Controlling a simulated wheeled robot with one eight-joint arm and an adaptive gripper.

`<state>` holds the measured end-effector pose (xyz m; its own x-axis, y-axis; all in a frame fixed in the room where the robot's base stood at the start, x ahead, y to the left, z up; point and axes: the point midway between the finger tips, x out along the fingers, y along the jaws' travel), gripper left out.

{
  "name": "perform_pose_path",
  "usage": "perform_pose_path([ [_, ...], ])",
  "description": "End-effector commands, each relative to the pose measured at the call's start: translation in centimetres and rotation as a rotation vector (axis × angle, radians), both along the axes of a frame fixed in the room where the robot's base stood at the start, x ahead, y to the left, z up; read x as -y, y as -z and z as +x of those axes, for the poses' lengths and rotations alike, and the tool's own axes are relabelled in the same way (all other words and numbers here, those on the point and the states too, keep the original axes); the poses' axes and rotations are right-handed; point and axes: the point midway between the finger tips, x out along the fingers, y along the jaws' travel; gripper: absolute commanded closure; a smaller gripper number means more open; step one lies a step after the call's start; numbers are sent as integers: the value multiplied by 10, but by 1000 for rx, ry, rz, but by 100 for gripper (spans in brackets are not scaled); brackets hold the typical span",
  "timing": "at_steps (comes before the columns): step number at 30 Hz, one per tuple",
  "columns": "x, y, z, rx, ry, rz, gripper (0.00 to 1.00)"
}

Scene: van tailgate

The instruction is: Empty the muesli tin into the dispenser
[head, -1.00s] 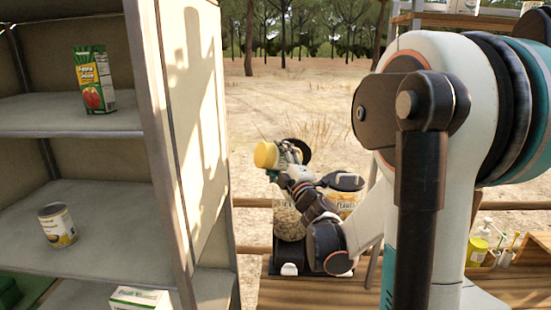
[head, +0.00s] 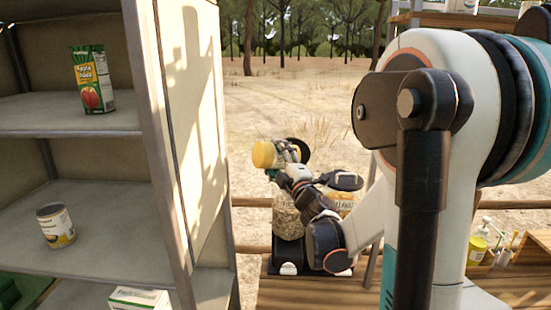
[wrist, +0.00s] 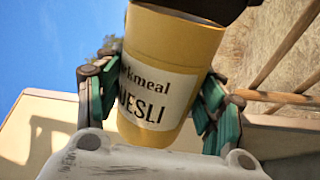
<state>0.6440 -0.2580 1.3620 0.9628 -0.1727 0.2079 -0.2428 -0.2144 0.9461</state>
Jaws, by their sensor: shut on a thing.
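The yellow muesli tin (head: 263,154) is in my gripper, above and slightly left of the dispenser. In the wrist view the tin (wrist: 168,60) fills the middle, its pale label reading muesli, with teal fingers on both sides. My gripper (wrist: 160,105) is shut on it. The dispenser (head: 287,222) is a clear container holding pale flakes or grains, on a black base. My arm covers its right side, and its top is partly hidden.
A second clear container (head: 346,199) with a label stands right of the dispenser, partly behind my arm. A tall shelf unit (head: 160,100) stands at left with a juice carton (head: 91,78) and a can (head: 56,226). A wooden caddy (head: 500,257) with bottles stands at right.

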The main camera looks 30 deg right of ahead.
Motion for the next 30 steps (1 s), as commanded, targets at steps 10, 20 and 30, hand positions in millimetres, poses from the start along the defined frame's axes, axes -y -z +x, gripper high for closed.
perform_pose_path([
  [10,-17,-18,1,-50,-1,-419,68],
  [20,-43,-32,4,-90,-3,-748,68],
  [30,-43,-12,4,-170,-2,-1385,68],
])
